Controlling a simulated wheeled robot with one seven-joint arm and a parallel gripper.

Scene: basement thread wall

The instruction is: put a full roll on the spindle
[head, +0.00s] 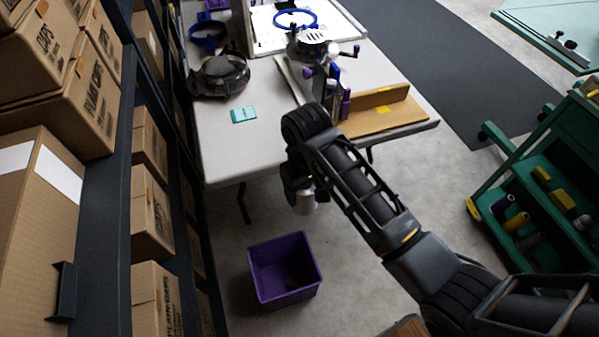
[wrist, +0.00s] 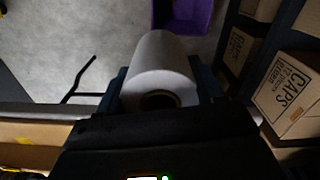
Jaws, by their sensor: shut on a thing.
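My gripper (wrist: 165,92) is shut on a white roll (wrist: 160,62), which lies between its two dark fingers in the wrist view. The roll's near end shows a brown core with a dark hole. In the head view my gripper (head: 299,186) points down beyond the table's front edge, and only a pale end of the roll (head: 303,204) shows below it. I cannot make out a spindle for certain in either view; my arm hides part of the table.
A grey table (head: 222,150) carries an embroidery machine (head: 318,48), a wooden stand (head: 385,112), a cap frame (head: 219,76) and a teal packet (head: 243,115). A purple bin (head: 284,270) stands on the floor below my gripper. Shelves of boxes (head: 152,210) line the left; a green cart (head: 535,185) stands right.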

